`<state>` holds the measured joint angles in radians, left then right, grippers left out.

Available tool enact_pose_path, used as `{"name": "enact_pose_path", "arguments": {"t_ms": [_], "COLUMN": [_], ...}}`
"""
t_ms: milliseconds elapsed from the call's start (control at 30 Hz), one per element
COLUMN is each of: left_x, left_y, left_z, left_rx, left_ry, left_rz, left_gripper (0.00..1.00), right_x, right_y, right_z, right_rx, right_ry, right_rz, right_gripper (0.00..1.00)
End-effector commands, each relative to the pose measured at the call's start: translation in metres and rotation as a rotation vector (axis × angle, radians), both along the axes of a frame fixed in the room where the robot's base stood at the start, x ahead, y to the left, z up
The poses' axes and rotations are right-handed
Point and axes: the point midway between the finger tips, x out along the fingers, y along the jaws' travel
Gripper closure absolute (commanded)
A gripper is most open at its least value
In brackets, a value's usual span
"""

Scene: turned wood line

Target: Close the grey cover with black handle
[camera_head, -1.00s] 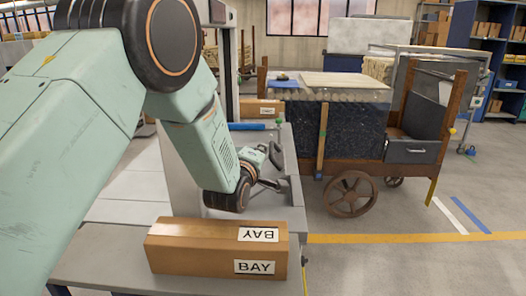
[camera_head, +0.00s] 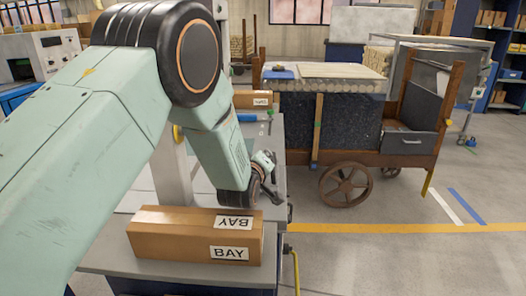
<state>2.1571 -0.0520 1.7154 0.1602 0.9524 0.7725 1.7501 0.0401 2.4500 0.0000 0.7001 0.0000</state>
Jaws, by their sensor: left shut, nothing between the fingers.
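My left arm comes in from the left and fills much of the picture. My left gripper (camera_head: 270,188) is low over the right part of a grey bench, just behind a brown box; it is shut and empty. Part of it is hidden by my own wrist. A grey upright panel (camera_head: 172,172) shows left of my forearm. I cannot make out a grey cover with a black handle for certain; my arm hides much of the bench. My right gripper is not in view.
The brown box (camera_head: 190,240) marked BAY lies on the bench's front part. A wooden cart (camera_head: 385,154) with a grey drawer (camera_head: 408,142) stands behind to the right. A control box (camera_head: 40,52) stands at the far left. The floor at right is clear.

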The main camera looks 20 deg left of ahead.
Motion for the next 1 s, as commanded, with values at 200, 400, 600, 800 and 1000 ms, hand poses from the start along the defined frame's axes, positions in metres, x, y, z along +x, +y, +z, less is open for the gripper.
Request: {"name": "enact_pose_path", "arguments": {"t_ms": [200, 400, 600, 800, 1000], "left_x": [0.001, 0.001, 0.001, 0.002, 0.002], "left_y": [-0.006, -0.008, -0.010, -0.010, -0.010], "left_z": [-0.007, -0.010, -0.010, -0.010, 0.006], "left_rx": [0.066, 0.087, 0.088, 0.088, 0.088], "left_ry": [0.019, 0.026, 0.026, 0.026, 0.020], "left_rz": [0.000, 0.001, 0.000, 0.000, 0.001], "left_gripper": [1.00, 1.00, 1.00, 1.00, 1.00], "right_x": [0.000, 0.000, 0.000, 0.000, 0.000], "right_y": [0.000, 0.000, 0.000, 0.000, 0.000], "right_z": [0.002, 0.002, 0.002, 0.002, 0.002], "right_rx": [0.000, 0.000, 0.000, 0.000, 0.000], "right_ry": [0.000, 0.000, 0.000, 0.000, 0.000], "right_rz": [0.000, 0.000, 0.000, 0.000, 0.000], "right_gripper": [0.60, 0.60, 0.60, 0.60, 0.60]}}
